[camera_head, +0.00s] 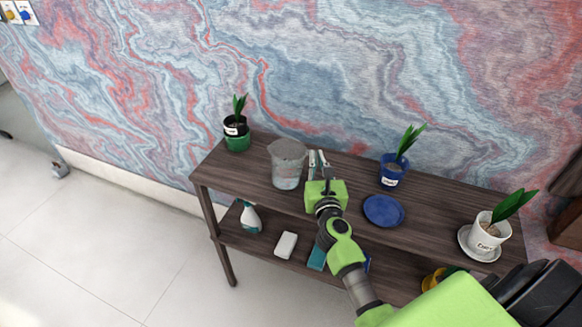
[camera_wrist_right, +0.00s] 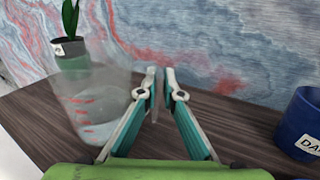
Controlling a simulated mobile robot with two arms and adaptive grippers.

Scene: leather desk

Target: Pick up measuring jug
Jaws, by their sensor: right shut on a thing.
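The measuring jug (camera_head: 287,167) is clear, with red markings that show in the wrist view (camera_wrist_right: 90,105). It is upright at the left part of the wooden shelf top (camera_head: 345,178); I cannot tell whether its base touches the wood. My right gripper (camera_head: 318,160) is just right of the jug, its fingers pointing at the wall. In the wrist view the fingertips (camera_wrist_right: 160,80) are close together at the jug's right side, shut on it. The held part, perhaps the handle, is hard to make out. My left gripper is not in view.
A green-potted plant (camera_head: 237,136) stands left of the jug. A blue-potted plant (camera_head: 392,169), a blue plate (camera_head: 384,210) and a white-potted plant (camera_head: 488,234) on a saucer stand to the right. The lower shelf holds a spray bottle (camera_head: 250,217) and a white block (camera_head: 286,244).

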